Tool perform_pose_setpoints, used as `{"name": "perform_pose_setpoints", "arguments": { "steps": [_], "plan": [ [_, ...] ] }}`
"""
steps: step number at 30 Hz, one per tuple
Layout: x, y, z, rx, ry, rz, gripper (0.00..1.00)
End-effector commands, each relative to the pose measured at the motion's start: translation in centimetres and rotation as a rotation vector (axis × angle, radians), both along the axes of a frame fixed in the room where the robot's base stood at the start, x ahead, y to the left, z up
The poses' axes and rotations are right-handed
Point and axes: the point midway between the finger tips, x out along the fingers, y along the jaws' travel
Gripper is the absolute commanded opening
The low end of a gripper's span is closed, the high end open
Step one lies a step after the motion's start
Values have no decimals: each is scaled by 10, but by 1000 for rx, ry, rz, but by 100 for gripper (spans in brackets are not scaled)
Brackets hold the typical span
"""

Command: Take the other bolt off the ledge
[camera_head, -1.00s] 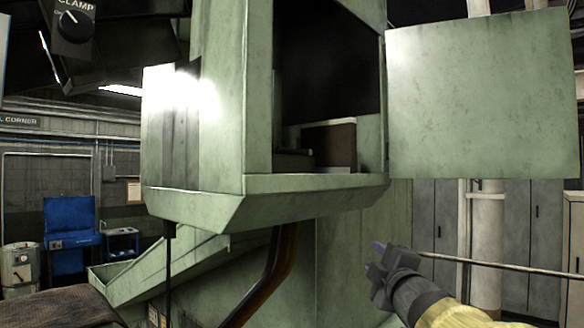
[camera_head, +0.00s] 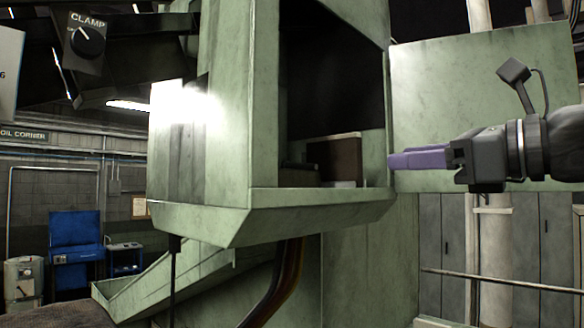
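The ledge (camera_head: 300,199) is the pale green sill along the bottom of the machine's dark opening. No bolt can be made out on it; the inside is dark. A brown block (camera_head: 336,160) and a low dark piece (camera_head: 298,178) stand inside the opening. My gripper (camera_head: 392,161), with purple fingers, is level with the opening at its right edge, pointing left. The fingers are seen from the side, so any gap between them does not show. I see nothing held in them.
An open green door panel (camera_head: 440,95) stands right of the opening, behind my gripper. A green chute (camera_head: 165,275) slopes below the machine. A knob marked CLAMP (camera_head: 88,41) is at the upper left. A blue cabinet (camera_head: 76,235) stands in the left background.

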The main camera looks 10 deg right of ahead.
Motion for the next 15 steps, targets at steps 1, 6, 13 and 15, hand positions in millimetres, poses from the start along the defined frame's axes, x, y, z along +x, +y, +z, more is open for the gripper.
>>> {"name": "perform_pose_setpoints", "arguments": {
  "steps": [1,6,13,15],
  "plan": [
    [0,0,0,1,0,0,36],
    [11,8,2,4,1,2,36],
    [44,33,3,3,2,10,36],
    [54,40,4,5,1,11,36]
  ]
}}
